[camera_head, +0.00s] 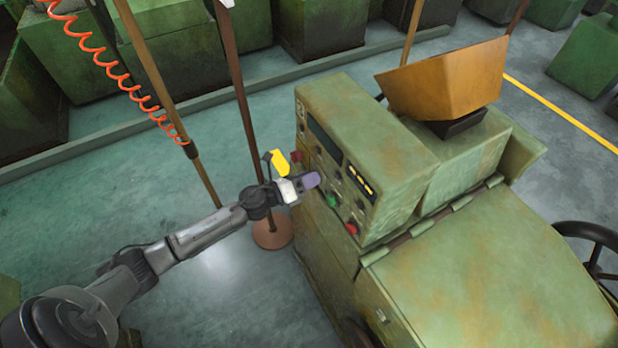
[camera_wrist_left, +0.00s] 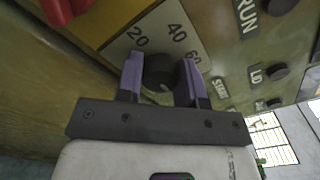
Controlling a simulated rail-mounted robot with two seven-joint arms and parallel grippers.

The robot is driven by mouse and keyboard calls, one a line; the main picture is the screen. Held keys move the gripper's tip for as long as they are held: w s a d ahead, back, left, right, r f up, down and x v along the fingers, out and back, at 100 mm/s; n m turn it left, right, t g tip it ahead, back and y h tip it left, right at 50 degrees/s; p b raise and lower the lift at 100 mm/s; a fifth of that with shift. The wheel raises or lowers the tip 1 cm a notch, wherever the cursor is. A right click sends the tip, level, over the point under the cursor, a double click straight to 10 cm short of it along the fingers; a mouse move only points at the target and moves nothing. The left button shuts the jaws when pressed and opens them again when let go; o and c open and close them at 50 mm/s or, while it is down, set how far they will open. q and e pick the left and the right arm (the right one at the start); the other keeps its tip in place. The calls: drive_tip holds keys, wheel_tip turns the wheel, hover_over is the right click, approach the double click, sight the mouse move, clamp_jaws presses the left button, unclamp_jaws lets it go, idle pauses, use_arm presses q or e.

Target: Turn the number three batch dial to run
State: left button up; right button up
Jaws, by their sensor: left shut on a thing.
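My left gripper (camera_head: 312,180) is at the control face of the green machine (camera_head: 365,150). In the left wrist view my left gripper (camera_wrist_left: 159,75) has its purple fingers shut on a round black dial (camera_wrist_left: 158,72), one finger on each side. A pale scale plate (camera_wrist_left: 150,32) with 20, 40 and 60 lies behind this dial. A RUN label (camera_wrist_left: 247,14) is on the panel to the right, beside another black knob (camera_wrist_left: 282,5). I cannot read the machine's number plate clearly. My right gripper is not in view.
A green button (camera_head: 332,200) and a red button (camera_head: 352,229) sit low on the panel. A post with a round brown base (camera_head: 272,231) stands close to my left arm. An orange hopper (camera_head: 445,80) tops the machine. Open floor lies left.

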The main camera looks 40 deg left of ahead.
use_arm(q)
drive_tip(key=o, duration=0.9)
drive_tip(key=shift+s, duration=0.1)
drive_tip(key=shift+b+v, duration=1.15)
drive_tip(key=shift+v, duration=5.7)
